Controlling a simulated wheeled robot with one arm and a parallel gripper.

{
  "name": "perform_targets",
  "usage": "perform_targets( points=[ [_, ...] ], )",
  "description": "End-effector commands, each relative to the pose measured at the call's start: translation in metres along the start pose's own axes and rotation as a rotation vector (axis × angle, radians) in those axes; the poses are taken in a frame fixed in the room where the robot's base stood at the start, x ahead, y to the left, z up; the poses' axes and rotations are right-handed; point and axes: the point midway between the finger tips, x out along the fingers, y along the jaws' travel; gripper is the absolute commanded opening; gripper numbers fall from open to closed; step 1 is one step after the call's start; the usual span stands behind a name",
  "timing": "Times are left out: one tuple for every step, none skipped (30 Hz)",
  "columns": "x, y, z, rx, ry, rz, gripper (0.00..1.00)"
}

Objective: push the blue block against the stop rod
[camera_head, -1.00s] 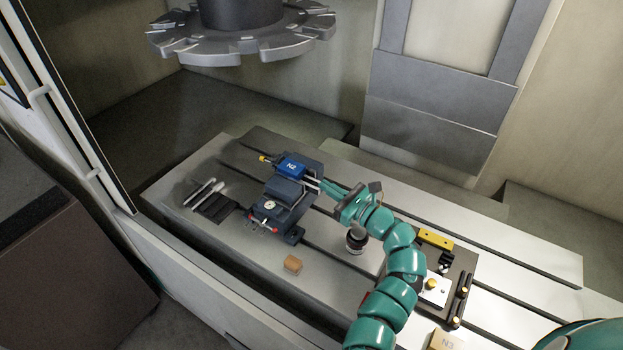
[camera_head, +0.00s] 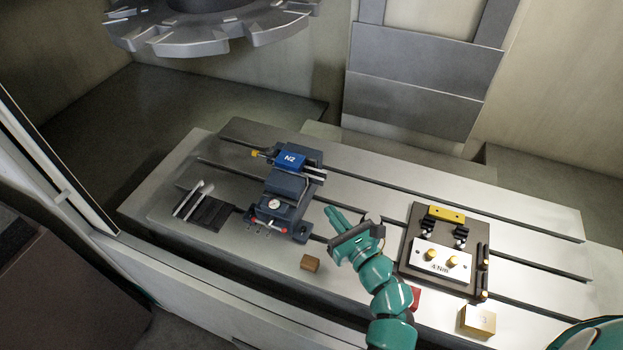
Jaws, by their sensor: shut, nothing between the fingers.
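The blue block (camera_head: 290,161), marked N2, lies at the back of the dark vise (camera_head: 287,185), between its jaws. The stop rod (camera_head: 258,153) has a yellow end and sits just left of the block. I cannot tell at this size whether rod and block touch. My gripper (camera_head: 329,210) is shut and empty. It is in front and to the right of the block, clear of it, over the table right of the vise.
A dial gauge (camera_head: 274,203) sits at the vise's front. Two light rods (camera_head: 193,198) and a dark pad (camera_head: 211,213) lie left. A brown block (camera_head: 310,263) lies in front. A dark fixture plate (camera_head: 420,222) and a tan block (camera_head: 478,320) are right.

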Motion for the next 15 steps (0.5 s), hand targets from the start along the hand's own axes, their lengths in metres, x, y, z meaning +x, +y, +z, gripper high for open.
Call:
perform_targets(
  points=[
    [0.001,0.0,-0.001,-0.001,0.0,0.0,0.0],
    [0.002,0.0,-0.001,-0.001,-0.001,0.0,0.0],
    [0.004,0.0,-0.002,-0.001,-0.002,0.001,0.0],
    [0.007,0.0,-0.002,-0.001,-0.002,0.001,0.0],
    [0.009,0.0,-0.003,-0.001,-0.002,0.001,0.0],
    [0.013,0.0,-0.003,-0.001,-0.003,0.001,0.0],
    [0.016,0.0,-0.004,-0.001,-0.002,0.002,0.0],
    [0.019,0.001,-0.003,-0.001,-0.004,0.002,0.0],
    [0.024,0.001,-0.003,-0.001,-0.005,0.003,0.0],
    [0.028,0.001,-0.001,-0.001,-0.006,0.003,0.0],
    [0.033,0.001,0.002,0.0,-0.003,0.005,0.0],
    [0.039,0.001,0.002,0.0,-0.001,0.005,0.0],
    [0.043,0.001,0.002,-0.001,-0.001,0.004,0.0],
    [0.047,0.0,0.002,-0.001,0.0,0.002,0.0],
    [0.052,0.0,0.001,0.0,0.002,0.001,0.0]
  ],
)
